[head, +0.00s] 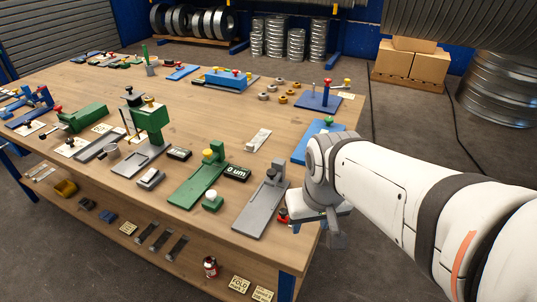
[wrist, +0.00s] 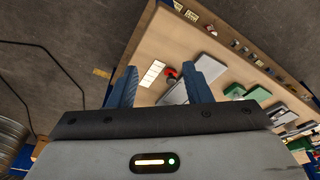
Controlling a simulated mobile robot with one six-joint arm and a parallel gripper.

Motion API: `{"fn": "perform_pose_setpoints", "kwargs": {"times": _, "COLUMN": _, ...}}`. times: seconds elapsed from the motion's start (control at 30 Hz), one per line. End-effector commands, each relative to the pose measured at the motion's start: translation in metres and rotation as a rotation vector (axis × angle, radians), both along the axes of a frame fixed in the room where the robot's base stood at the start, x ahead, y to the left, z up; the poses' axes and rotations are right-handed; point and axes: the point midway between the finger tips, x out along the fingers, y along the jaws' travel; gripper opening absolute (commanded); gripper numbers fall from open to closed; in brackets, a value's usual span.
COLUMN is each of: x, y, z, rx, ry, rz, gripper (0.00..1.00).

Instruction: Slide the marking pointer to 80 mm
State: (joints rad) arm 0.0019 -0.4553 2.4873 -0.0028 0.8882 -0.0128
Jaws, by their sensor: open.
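I cannot tell for certain which thing is the marking pointer, and no millimetre scale is readable. A small red-topped black piece (head: 283,215) sits near the table's right edge beside a grey plate fixture (head: 256,212). In the wrist view the red piece (wrist: 171,74) shows between my fingers in the picture, beside a pale card (wrist: 152,73) with dividing lines. My gripper (head: 316,234) is at the right edge of the table, just right of the red piece. In the wrist view my gripper (wrist: 168,66) has its two blue fingers wide apart, with nothing held.
A green fixture (head: 196,184) and a small display (head: 236,173) stand left of the grey plate. Blue plates (head: 318,103) lie farther back. Several other tools crowd the wooden table (head: 223,115).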

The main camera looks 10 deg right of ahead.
Motion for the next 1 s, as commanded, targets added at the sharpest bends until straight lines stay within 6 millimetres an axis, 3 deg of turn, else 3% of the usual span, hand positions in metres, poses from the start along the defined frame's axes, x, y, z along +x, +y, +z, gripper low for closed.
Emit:
{"fn": "perform_pose_setpoints", "kwargs": {"times": 0.07, "x": 0.014, "y": 0.018, "z": 0.007, "rx": -0.004, "ry": 0.023, "rz": 0.005, "gripper": 0.45}}
{"fn": "perform_pose_setpoints", "kwargs": {"times": 0.23, "x": 0.06, "y": 0.02, "z": 0.008, "rx": -0.01, "ry": 0.086, "rz": 0.055, "gripper": 0.45}}
{"fn": "perform_pose_setpoints", "kwargs": {"times": 0.5, "x": 0.125, "y": 0.019, "z": -0.022, "rx": -0.016, "ry": 0.179, "rz": 0.134, "gripper": 0.45}}
{"fn": "perform_pose_setpoints", "kwargs": {"times": 0.7, "x": 0.147, "y": 0.02, "z": -0.045, "rx": -0.018, "ry": 0.215, "rz": 0.171, "gripper": 0.45}}
{"fn": "perform_pose_setpoints", "kwargs": {"times": 1.0, "x": 0.151, "y": 0.02, "z": -0.075, "rx": -0.017, "ry": 0.227, "rz": 0.18, "gripper": 0.45}}
